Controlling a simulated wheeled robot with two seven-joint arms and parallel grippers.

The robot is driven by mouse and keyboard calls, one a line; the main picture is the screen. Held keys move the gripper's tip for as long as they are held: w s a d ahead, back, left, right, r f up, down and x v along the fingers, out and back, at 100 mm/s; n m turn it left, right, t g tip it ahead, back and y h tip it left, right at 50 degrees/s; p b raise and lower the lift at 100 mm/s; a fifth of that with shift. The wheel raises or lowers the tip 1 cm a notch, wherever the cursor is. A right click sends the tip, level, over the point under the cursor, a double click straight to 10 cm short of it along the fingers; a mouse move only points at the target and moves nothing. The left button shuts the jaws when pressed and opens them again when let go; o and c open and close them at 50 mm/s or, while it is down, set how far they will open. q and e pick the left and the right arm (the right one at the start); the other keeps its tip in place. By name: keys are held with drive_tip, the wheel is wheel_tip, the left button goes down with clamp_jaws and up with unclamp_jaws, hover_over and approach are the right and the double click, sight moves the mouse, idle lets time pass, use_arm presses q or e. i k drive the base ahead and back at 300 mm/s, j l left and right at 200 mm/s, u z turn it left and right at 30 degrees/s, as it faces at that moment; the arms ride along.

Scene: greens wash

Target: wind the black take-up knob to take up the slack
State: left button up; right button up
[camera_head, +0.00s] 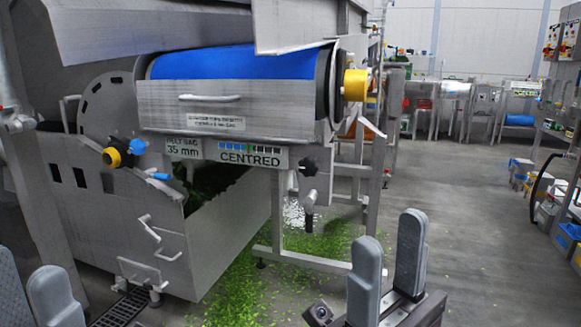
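The black take-up knob (309,167) is on the machine's frame, just right of the "CENTRED" sign (248,156). A "BELT SAG 35 mm" readout (183,149) is left of that sign. The blue belt (235,63) wraps the roller end above. My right gripper (389,245) is at the bottom right of centre, open and empty, in front of and below the knob, apart from it. My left gripper (31,290) is at the bottom left edge, partly cut off. Its two fingers stand apart with nothing visible between them.
A yellow knob (355,85) sticks out at the roller's right end. A black-and-yellow knob (115,157) and blue handle are at left. A steel bin (130,235) stands below. Green scraps (240,285) litter the floor. Open floor (470,200) lies to the right, with shelves beyond.

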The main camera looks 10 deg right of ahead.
sight(309, 166)
drive_tip(key=k+j, duration=0.1)
drive_tip(key=j, duration=0.8)
drive_tip(key=k+j, duration=0.15)
drive_tip(key=j, duration=0.3)
drive_tip(key=u, duration=0.05)
